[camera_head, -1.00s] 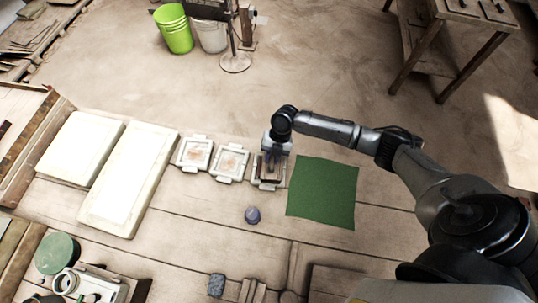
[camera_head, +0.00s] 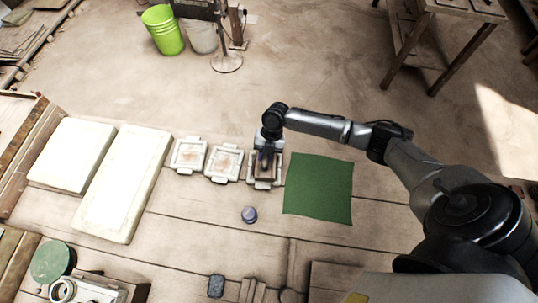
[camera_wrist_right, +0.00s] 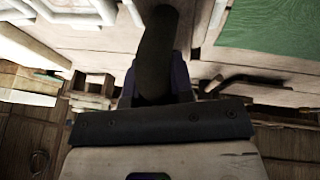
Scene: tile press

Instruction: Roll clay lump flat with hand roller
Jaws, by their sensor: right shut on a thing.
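My right gripper (camera_head: 265,156) is over the third white frame (camera_head: 262,184), the rightmost of the row on the table. In the right wrist view the gripper (camera_wrist_right: 155,85) is shut on a dark, rounded bar (camera_wrist_right: 157,50), seen end-on between purple-edged fingers. It may be the hand roller's handle; no roller barrel is clear. A brownish patch inside the third frame is partly hidden by the gripper, and I cannot tell whether it is clay. A small purple-grey round object (camera_head: 249,214) stands in front of the frames. My left gripper is out of view.
Two more white frames (camera_head: 189,154) and (camera_head: 223,163) stand left of the third. Two large pale slabs (camera_head: 122,186) lie further left. A green mat (camera_head: 319,188) lies right of the gripper. A green bucket (camera_head: 163,32) stands on the floor. The table front has bare room.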

